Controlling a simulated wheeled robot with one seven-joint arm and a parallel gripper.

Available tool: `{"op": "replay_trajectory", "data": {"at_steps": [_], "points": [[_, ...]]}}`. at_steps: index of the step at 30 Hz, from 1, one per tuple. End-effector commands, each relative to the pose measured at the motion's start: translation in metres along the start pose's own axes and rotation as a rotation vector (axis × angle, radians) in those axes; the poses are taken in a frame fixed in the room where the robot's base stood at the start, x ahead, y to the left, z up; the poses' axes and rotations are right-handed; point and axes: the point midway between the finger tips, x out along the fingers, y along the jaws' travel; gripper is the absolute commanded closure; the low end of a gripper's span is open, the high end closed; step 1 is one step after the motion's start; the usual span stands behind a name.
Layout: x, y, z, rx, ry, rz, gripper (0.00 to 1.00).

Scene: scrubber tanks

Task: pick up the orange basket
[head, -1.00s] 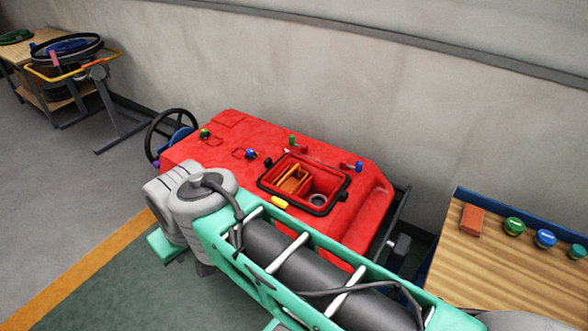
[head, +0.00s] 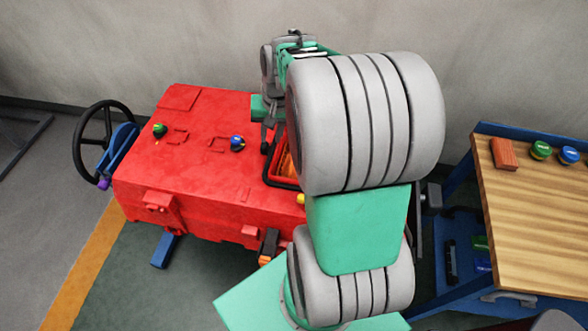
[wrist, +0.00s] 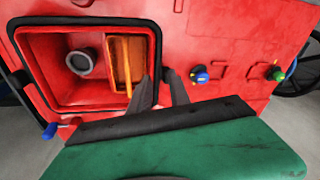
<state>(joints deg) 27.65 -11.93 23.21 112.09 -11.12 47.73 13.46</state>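The orange basket (wrist: 120,62) sits inside the square, black-rimmed opening (wrist: 50,28) of the red tank (wrist: 230,30), against the opening's side nearer my gripper. In the head view only a sliver of the orange basket (head: 287,163) shows, behind my arm. In the wrist view my gripper (wrist: 159,76) has its two dark fingers apart with nothing seen between them. The fingers are at the rim beside the basket, not around it. In the head view my gripper (head: 268,138) is above the red tank's top, by the opening's left edge.
A round grey port (wrist: 81,62) lies beside the basket in the opening. Blue (wrist: 200,75) and green (wrist: 276,73) knobs stand on the tank's top. A black handwheel (head: 100,140) is at its left end. A wooden-topped bench (head: 530,220) stands at the right.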

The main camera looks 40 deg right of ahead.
Motion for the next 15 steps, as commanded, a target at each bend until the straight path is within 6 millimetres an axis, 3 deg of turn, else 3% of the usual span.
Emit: {"op": "replay_trajectory", "data": {"at_steps": [1, 3, 5, 7, 15], "points": [[0.040, 0.034, -0.009, 0.107, -0.039, -0.005, 0.77], [0.070, 0.065, -0.019, 0.212, -0.066, -0.021, 0.77], [0.085, 0.081, -0.022, 0.268, -0.081, -0.030, 0.77], [0.096, 0.087, -0.023, 0.294, -0.089, -0.036, 0.77], [0.132, 0.083, -0.022, 0.290, -0.091, -0.036, 0.77]]}}
